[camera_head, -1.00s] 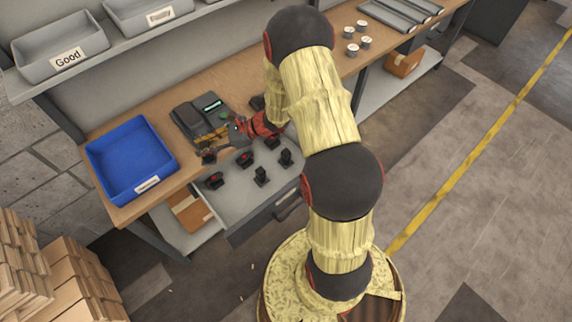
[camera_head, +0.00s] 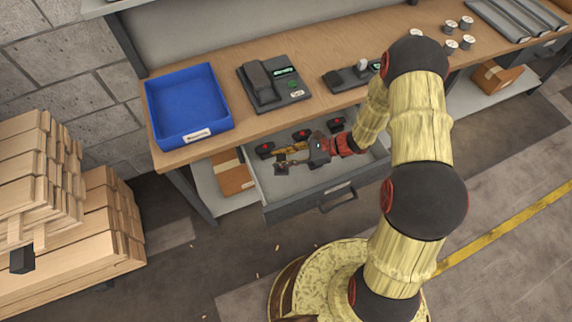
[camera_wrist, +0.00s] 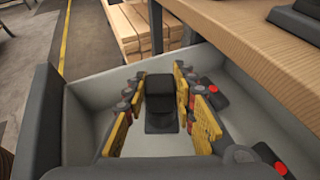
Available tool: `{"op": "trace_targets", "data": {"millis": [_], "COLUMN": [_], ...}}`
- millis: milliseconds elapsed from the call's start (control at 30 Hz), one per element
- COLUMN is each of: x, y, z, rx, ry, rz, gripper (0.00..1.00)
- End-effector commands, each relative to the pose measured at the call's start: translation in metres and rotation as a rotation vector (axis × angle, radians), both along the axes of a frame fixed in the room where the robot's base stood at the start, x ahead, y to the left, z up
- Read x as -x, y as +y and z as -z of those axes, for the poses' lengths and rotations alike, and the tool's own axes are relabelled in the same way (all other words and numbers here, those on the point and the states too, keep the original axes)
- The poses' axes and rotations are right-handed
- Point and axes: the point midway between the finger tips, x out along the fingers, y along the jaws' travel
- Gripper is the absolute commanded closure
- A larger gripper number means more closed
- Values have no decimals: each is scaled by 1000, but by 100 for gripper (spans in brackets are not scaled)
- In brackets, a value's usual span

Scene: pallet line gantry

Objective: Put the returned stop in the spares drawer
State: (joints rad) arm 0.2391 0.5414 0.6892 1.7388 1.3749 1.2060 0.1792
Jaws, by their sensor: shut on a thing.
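The spares drawer (camera_head: 345,180) stands open below the bench; its pale wall also shows in the wrist view (camera_wrist: 85,115). My gripper (camera_head: 280,163) is low over or inside the drawer's left part, its yellow-padded fingers (camera_wrist: 160,82) shut on a black stop (camera_wrist: 160,97) with a square base. The held stop looks upright; I cannot tell whether its base touches the drawer floor. Red-marked stops (camera_head: 302,135) stand in a row along the drawer's back; two show right of my fingers in the wrist view (camera_wrist: 206,86). My arm hides part of the drawer's right side.
The wooden bench top (camera_head: 235,133) overhangs the drawer's back. On it are a blue bin (camera_head: 187,105), a dark grey device (camera_head: 272,82) and a second device (camera_head: 350,77). Stacked timber (camera_head: 75,245) stands on the floor at left.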

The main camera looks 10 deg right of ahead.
Motion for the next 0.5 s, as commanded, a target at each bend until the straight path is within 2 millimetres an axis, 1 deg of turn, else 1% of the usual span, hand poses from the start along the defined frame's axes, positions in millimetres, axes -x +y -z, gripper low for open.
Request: {"op": "trace_targets", "data": {"millis": [33, 233, 400, 500], "x": [0, 0, -1, -1], "y": [0, 0, 0, 0], "z": [11, 28, 52, 56], "rx": [0, 0, 0, 0], "ry": [1, 1, 0, 0], "rz": [0, 1, 2, 2], "gripper": [100, 100, 100, 100]}}
